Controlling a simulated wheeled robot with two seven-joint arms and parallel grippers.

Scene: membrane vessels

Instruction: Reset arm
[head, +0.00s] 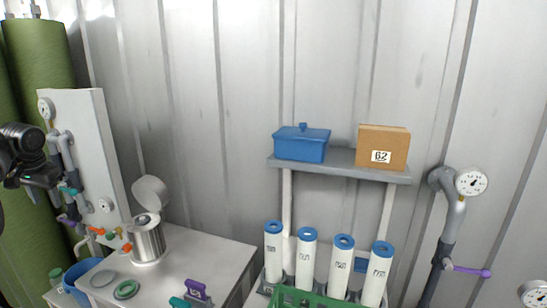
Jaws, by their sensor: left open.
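My left gripper (36,183) shows at the left edge of the head view, dark and partly cut off by the frame. It is open and I see nothing between its fingers. It hangs in front of a green cylinder (40,60) and beside the white panel (88,150) with pipes and valves. I cannot tell whether it touches the pipes. My right gripper is not in view.
A grey table (205,255) holds a steel pot (147,240) with its lid raised. Several white cartridges (307,260) with blue caps stand behind a green crate (290,297). A wall shelf (340,168) carries a blue box (302,144) and a cardboard box (383,146). A gauged pipe (450,220) is right.

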